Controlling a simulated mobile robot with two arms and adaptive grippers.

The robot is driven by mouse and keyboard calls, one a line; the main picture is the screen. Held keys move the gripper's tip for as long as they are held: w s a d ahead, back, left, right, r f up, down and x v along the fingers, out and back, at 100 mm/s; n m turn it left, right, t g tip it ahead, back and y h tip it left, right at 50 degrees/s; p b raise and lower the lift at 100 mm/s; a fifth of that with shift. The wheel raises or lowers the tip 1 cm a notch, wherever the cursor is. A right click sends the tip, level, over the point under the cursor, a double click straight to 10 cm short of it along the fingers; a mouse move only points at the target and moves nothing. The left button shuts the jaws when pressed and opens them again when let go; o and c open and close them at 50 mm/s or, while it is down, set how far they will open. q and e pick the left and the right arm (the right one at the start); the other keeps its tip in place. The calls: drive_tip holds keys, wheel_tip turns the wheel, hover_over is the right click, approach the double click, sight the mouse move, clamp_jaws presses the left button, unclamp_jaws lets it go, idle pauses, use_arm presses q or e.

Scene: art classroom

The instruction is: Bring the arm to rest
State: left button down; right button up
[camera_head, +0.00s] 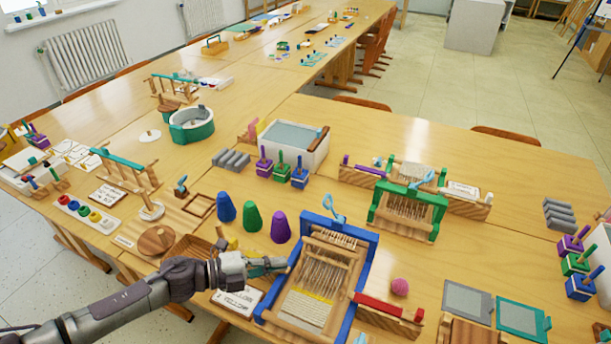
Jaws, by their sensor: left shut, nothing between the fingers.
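My left arm comes in from the lower left, over the front edge of the table. My left gripper (268,265) is shut and empty, just left of the blue-framed loom (328,222). Its fingertips are close to the loom's left side; I cannot tell whether they touch it. A white card with writing (237,301) lies under and in front of the gripper. My right gripper is not in view.
Blue, green and purple cones (252,217) stand behind the gripper. A green loom (408,210), a pink ball (400,287) and a red block in a wooden holder (388,312) are to the right. A wooden disc (156,240) lies left. Bare tabletop (480,235) shows at right.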

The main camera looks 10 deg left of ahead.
use_arm(q)
drive_tip(key=w+d+r+n+t+y, duration=0.2)
drive_tip(key=d+r+n+t+y, duration=0.15)
drive_tip(key=n+t, duration=0.45)
drive_tip(key=s+a+f+n+g+y, duration=0.2)
drive_tip(key=s+a+n+g+y, duration=0.15)
drive_tip(key=s+n, duration=0.4)
drive_tip(key=s+a+f+n+g+y, duration=0.3)
drive_tip(key=s+a+n+g, duration=0.15)
drive_tip(key=s, duration=0.55)
drive_tip(key=s+a+f+n+g+y, duration=0.2)
drive_tip(key=s+a+n+g+y, duration=0.15)
drive_tip(key=s+a+n, duration=0.35)
drive_tip(key=s+d+f+g, duration=0.1)
drive_tip(key=s+f, duration=0.1)
drive_tip(key=f, duration=1.2)
drive_tip(key=s+d+f, duration=0.1)
drive_tip(key=s+f, duration=0.1)
drive_tip(key=f, duration=1.3)
drive_tip(key=s+a+f+m+g, duration=0.1)
drive_tip(key=s+a+f, duration=0.1)
drive_tip(key=s+f, duration=1.1)
drive_tip(key=shift+s+a+f, duration=0.2)
drive_tip(key=shift+s+f, duration=0.15)
drive_tip(key=shift+s, duration=0.8)
drive_tip(key=shift+y, duration=0.25)
